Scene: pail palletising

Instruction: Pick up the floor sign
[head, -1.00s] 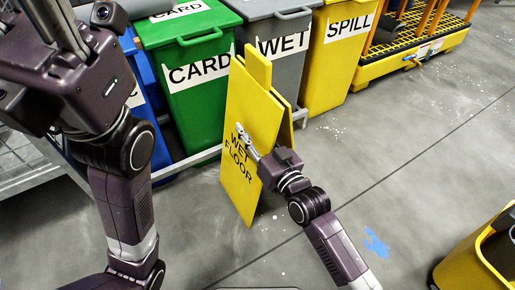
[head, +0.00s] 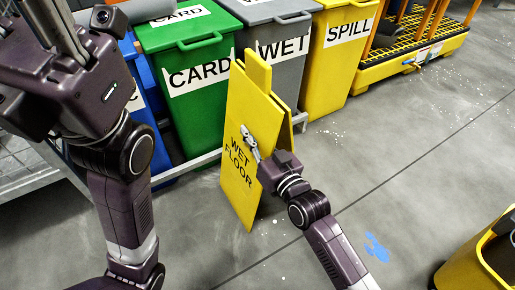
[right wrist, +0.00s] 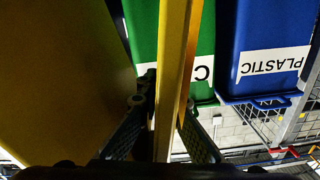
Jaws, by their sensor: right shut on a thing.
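The yellow floor sign (head: 243,105) with black "WET FLOOR" lettering stands upright as a narrow A-frame in the middle of the head view. Its lower edge appears to be at the floor, with no clear gap. My right gripper (head: 251,145) is shut on the edge of the sign's front panel, beside the lettering. In the right wrist view the panel edge runs between the two fingers of the gripper (right wrist: 166,118), and a broad yellow panel (right wrist: 60,75) fills the left. My left gripper (head: 55,22) is raised at the top left, its tips cut off by the frame.
Behind the sign stand a green bin (head: 190,120), a grey bin (head: 290,70), a yellow spill bin (head: 325,75) and a blue bin (right wrist: 262,25). A yellow spill pallet (head: 410,65) is at the back right. A yellow bucket (head: 465,265) stands lower right. Floor between is open.

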